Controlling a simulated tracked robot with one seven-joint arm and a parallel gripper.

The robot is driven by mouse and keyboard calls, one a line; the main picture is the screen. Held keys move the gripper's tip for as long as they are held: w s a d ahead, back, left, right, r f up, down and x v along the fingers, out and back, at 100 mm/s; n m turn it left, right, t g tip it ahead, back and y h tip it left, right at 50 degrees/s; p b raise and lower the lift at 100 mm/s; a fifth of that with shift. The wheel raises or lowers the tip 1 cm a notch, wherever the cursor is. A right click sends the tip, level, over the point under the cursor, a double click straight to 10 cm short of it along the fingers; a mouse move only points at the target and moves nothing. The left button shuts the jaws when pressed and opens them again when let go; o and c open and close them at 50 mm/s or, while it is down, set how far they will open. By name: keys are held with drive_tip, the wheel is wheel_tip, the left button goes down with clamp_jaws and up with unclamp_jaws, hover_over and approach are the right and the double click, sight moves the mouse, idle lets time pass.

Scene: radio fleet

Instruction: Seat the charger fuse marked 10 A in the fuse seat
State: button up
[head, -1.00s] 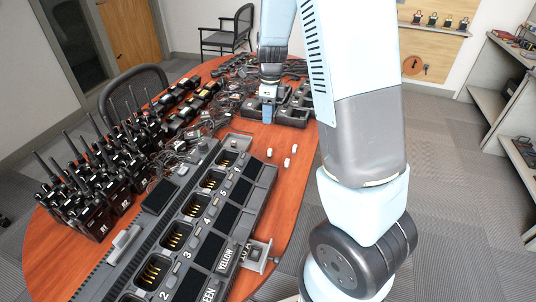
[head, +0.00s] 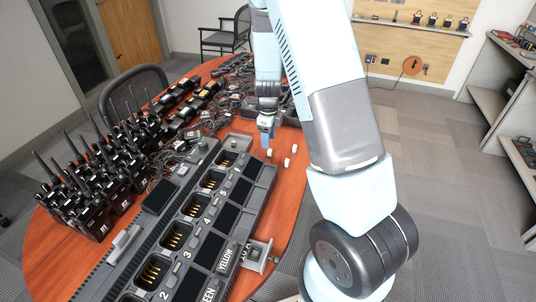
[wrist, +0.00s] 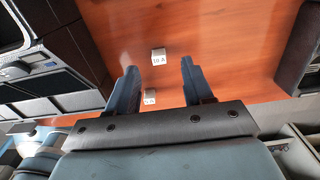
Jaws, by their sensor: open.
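The small white fuse marked 10 A (wrist: 158,57) lies on the wooden table, label up, and shows between and just past my fingertips in the wrist view. A second white fuse (wrist: 150,97) lies closer to the gripper base in that view; its marking is hard to read. My gripper (wrist: 159,68) is open and empty, pointing down above the table. In the head view my gripper (head: 267,130) is just behind the small white fuses (head: 287,162), whose markings are too small to read there. The multi-bay charger (head: 195,215) stands beside them. I cannot make out the fuse seat for certain.
A metal bracket (head: 257,254) sticks out from the charger's near right side. Several radios (head: 95,185) with antennas crowd the table's left. Tangled cables (head: 185,143) lie behind the charger.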

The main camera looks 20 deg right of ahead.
sight(269, 150)
drive_tip(key=f, duration=0.5)
drive_tip(key=shift+s+d, duration=0.15)
drive_tip(key=shift+s, duration=0.05)
clamp_jaws()
